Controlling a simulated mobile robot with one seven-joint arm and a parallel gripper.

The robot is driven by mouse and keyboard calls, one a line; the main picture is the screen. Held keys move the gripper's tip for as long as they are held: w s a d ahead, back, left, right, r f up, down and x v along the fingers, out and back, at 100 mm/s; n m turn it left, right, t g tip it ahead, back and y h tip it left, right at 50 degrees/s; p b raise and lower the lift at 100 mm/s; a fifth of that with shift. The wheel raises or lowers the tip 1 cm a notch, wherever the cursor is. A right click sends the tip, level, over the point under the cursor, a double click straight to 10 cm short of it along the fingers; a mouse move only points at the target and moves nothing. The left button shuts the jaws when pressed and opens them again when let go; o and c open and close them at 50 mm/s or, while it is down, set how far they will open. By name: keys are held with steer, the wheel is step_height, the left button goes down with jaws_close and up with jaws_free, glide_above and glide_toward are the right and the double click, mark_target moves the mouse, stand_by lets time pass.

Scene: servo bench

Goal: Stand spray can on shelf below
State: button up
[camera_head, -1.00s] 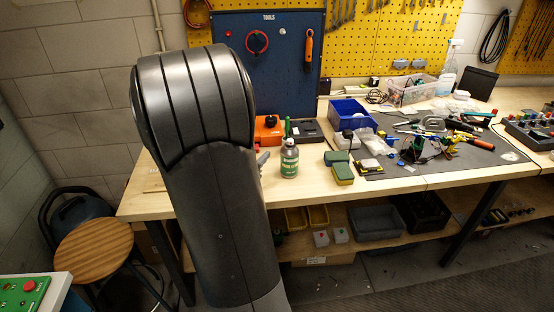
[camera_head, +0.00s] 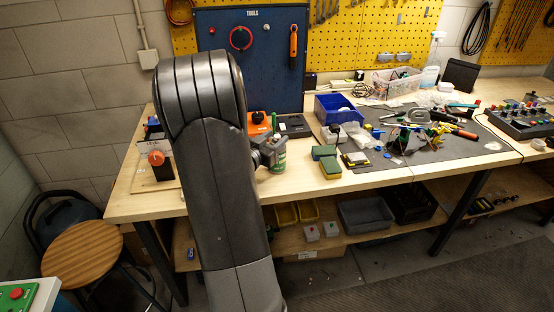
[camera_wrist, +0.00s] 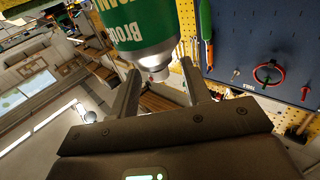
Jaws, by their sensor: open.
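The spray can (camera_head: 278,158), green with a silver top, stands upright on the bench top. In the wrist view the can (camera_wrist: 140,25) looms large at the top, its silver shoulder and nozzle toward the fingers. My gripper (camera_wrist: 160,70) is open, its two fingers either side of the can's nozzle end in the picture; I cannot tell whether they touch it. In the head view my gripper (camera_head: 262,152) is at the can's left side, mostly hidden by my arm. The lower shelf (camera_head: 345,237) runs below the bench top.
Sponges (camera_head: 328,160) lie right of the can. An orange-black case (camera_head: 258,125) is behind it. A stool (camera_head: 82,252) stands at left.

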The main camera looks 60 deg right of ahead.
steer(key=shift+d, duration=0.85)
steer(key=shift+c, duration=0.2)
jaws_close()
